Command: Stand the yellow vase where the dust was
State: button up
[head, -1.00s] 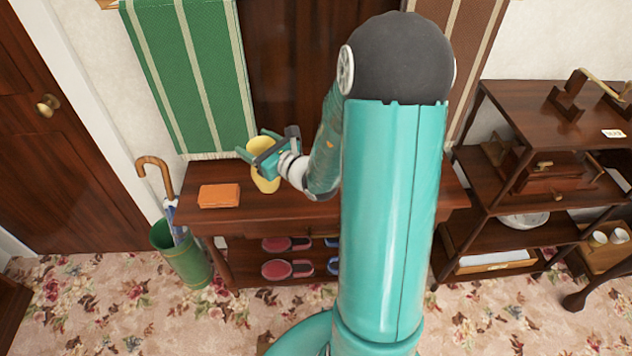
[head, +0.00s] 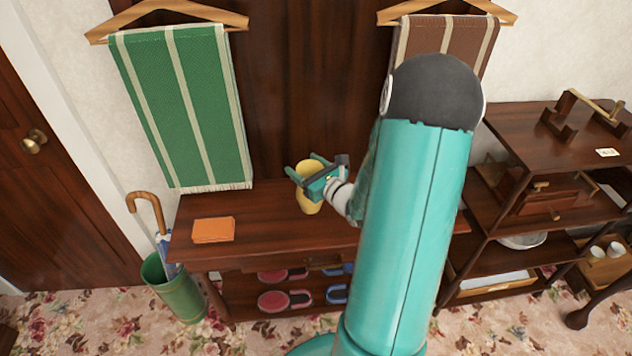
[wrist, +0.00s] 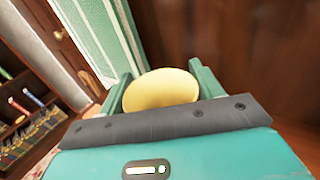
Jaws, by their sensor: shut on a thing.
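The yellow vase (head: 309,203) is upright at the middle of the dark wooden console table (head: 265,235). My gripper (head: 306,172) is shut on the vase near its rim, with a finger on each side. In the wrist view the vase (wrist: 160,90) fills the space between the green fingers. The vase's base is low over the tabletop; I cannot tell if it touches. I see no dust on the tabletop. My arm hides the right part of the table.
A folded orange cloth (head: 213,230) lies on the table's left. A green striped towel (head: 183,105) and a brown one (head: 447,45) hang behind. A green umbrella stand (head: 175,292) is at left, and a dark shelf unit (head: 540,200) at right.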

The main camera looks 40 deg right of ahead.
jog(key=d+f, duration=0.3)
jog(key=shift+s+f, duration=0.3)
notch_tip(320, 180, down, 3)
jog(key=shift+d+f, duration=0.15)
jog(key=o, duration=1.5)
jog(key=shift+f, duration=0.1)
jog(key=shift+o, duration=0.2)
